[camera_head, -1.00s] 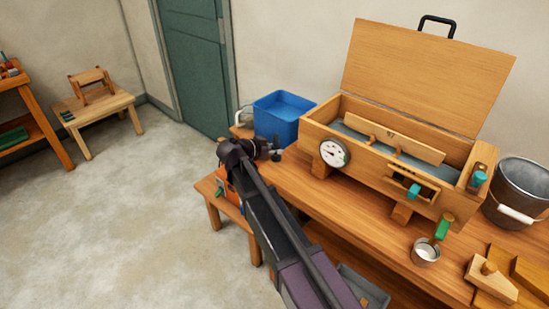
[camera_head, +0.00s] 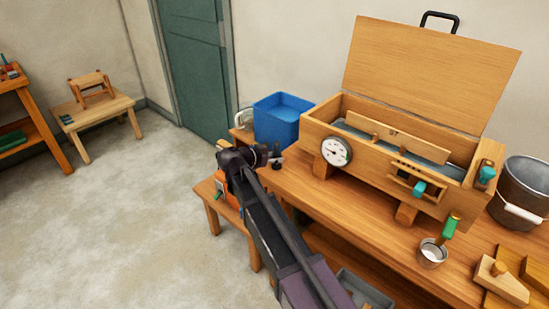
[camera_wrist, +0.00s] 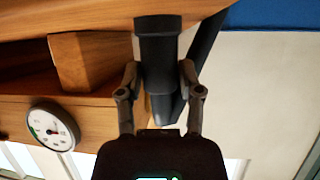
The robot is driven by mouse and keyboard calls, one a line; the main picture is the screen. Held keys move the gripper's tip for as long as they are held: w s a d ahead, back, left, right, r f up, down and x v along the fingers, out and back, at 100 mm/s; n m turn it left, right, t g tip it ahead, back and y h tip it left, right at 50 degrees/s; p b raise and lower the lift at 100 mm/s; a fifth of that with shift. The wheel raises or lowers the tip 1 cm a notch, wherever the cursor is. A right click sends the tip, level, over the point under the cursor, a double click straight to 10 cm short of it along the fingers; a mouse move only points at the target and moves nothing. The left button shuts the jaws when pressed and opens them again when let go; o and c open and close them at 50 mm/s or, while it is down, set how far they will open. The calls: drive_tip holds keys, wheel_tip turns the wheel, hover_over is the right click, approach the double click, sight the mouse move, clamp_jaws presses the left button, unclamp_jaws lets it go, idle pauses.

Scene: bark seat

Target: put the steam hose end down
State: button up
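The steam hose end appears to be the dark cylinder (camera_wrist: 158,62) between my gripper's fingers in the wrist view. My gripper (camera_wrist: 160,85) has a finger against each side of it. In the head view my gripper (camera_head: 266,156) is at the table's left end, in front of the blue tub and left of the wooden steam box (camera_head: 375,180). A small dark piece (camera_head: 277,160) shows beside the fingers; I cannot tell whether it touches the table. The rest of the hose is not clearly seen.
The blue tub (camera_head: 278,128) stands close behind my gripper. The box's lid (camera_head: 430,70) is open, and a round gauge (camera_head: 336,151) is on its front. A metal cup (camera_head: 432,254) and a bucket (camera_head: 522,188) stand on the right. A low stool (camera_head: 209,198) is below left.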

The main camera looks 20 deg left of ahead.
drive_tip(key=shift+o, duration=1.2)
drive_tip(key=shift+r, duration=0.15)
drive_tip(key=shift+r, duration=0.1)
drive_tip(key=p+v, duration=0.5)
drive_tip(key=v, duration=0.7)
drive_tip(key=shift+s, duration=0.1)
